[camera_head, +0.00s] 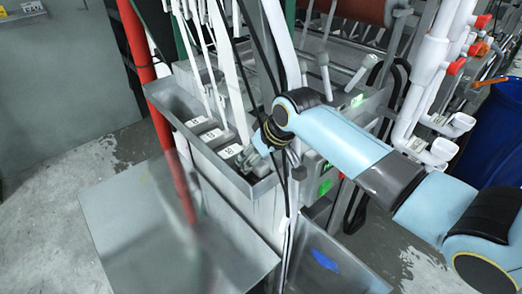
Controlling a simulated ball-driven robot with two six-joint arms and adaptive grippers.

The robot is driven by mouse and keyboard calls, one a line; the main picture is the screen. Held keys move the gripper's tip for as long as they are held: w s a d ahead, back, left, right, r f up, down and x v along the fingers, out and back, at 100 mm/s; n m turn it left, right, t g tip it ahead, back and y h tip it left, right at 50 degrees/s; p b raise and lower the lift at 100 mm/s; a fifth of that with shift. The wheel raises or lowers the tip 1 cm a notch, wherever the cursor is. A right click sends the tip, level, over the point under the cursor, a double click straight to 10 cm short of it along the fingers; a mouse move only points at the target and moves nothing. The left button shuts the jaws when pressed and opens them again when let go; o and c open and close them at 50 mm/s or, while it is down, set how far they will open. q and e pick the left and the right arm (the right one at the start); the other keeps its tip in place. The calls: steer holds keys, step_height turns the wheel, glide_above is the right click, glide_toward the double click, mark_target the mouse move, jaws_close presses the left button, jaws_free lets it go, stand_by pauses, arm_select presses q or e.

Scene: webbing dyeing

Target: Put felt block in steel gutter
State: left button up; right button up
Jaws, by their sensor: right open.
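The steel gutter (172,108) looks to be the long open metal trough on the front of the machine, running from upper left to lower centre. White tags with numbers (231,151) sit inside it, below white webbing straps. I cannot make out a felt block for certain. A flat blue piece (324,261) lies in a lower steel bin, and I cannot tell what it is. My right gripper (256,164) is over the gutter's near right end, open. It is small and partly hidden by the wrist, and I see nothing held. My left gripper is out of view.
A bare steel plate (150,235) lies in front of the gutter. A red pipe (150,85) stands at its left, and black cables hang near my right wrist. White pipes with red valves (435,75) and a blue barrel (492,135) are at the right. Wet concrete floor is clear at left.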

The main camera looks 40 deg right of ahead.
steer(key=v, duration=1.1)
steer(key=shift+s+r, duration=0.2)
steer(key=shift+r, duration=0.1)
